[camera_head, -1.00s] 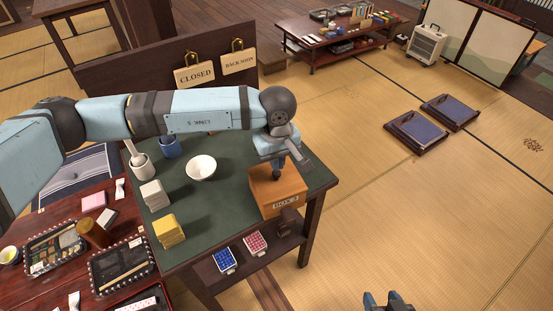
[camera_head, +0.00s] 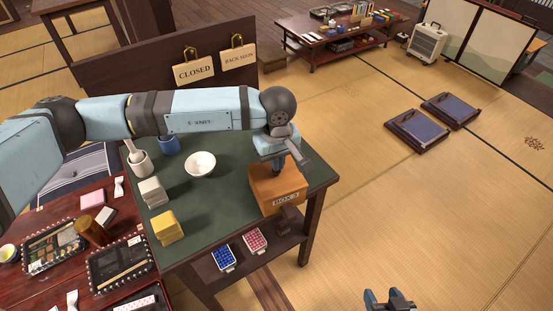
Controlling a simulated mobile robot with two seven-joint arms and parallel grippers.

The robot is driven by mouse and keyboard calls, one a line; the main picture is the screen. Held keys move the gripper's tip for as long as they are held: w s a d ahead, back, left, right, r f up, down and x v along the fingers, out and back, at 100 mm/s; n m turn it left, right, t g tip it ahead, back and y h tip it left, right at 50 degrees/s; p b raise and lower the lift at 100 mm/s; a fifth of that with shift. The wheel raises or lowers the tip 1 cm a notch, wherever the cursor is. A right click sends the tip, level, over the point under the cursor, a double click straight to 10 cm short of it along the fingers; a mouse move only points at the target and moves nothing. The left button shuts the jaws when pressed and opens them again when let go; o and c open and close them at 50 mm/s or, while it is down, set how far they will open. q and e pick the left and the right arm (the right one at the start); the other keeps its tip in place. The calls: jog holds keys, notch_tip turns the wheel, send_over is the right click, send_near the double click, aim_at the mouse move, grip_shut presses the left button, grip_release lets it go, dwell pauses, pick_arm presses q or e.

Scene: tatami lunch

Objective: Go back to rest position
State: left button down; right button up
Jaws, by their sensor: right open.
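My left arm reaches in from the left across the green-topped table (camera_head: 195,228). My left gripper (camera_head: 277,170) points down at the top of the orange-brown box (camera_head: 278,191), which has a label on its front. The gripper's fingertips are at the box top; I cannot tell whether they are open, shut or touching it. My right gripper (camera_head: 390,299) shows at the bottom edge, its two fingers apart and nothing between them, over the tatami floor.
The table also holds a white bowl (camera_head: 201,164), a blue cup (camera_head: 169,146), a mortar (camera_head: 140,163), white blocks (camera_head: 153,192) and yellow blocks (camera_head: 167,227). A sign board (camera_head: 130,68) stands behind.

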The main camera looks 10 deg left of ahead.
pick_arm(q)
jog(key=shift+f, duration=0.35)
dwell(0.5)
jog(key=shift+r, duration=0.15)
jog(key=shift+r, duration=0.2)
jog(key=shift+r+p, duration=0.6)
jog(key=shift+r, duration=2.1)
